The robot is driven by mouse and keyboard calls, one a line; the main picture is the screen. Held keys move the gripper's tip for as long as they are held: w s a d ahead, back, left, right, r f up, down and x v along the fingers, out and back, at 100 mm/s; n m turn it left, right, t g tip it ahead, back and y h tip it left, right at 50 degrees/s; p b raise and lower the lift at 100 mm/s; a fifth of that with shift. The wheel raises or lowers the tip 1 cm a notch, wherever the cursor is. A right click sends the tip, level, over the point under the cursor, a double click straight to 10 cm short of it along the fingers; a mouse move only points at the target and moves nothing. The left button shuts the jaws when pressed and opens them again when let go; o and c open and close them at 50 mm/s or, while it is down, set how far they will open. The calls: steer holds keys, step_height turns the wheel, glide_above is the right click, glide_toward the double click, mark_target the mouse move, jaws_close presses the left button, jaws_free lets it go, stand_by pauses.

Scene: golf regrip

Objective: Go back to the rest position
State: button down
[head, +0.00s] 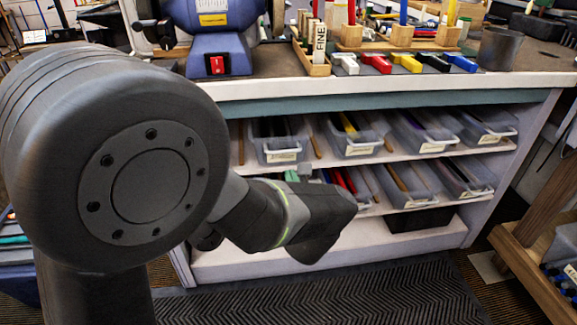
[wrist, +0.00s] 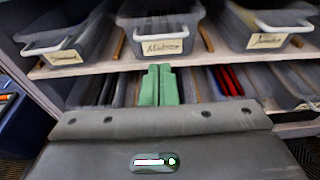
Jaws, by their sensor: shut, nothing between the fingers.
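My gripper shows in the wrist view as two green fingertips (wrist: 158,86), pressed together with nothing between them. It points at the shelves under the workbench. In the head view my dark grey arm reaches across the left and middle of the picture. A small bit of the green fingers (head: 298,174) shows above the wrist, in front of the lower shelf bins. The rest of the gripper is hidden behind my wrist.
A workbench (head: 400,82) holds a blue bench grinder (head: 222,30), coloured clamps (head: 408,63) and a dark cup (head: 500,48). Labelled clear bins (head: 280,150) fill the shelves below. A wooden stand (head: 525,265) is at right. A dark ribbed mat (head: 400,295) lies in front.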

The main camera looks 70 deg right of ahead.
steer(key=v, duration=0.2)
steer(key=shift+s+a, duration=0.1)
steer(key=shift+a, duration=0.1)
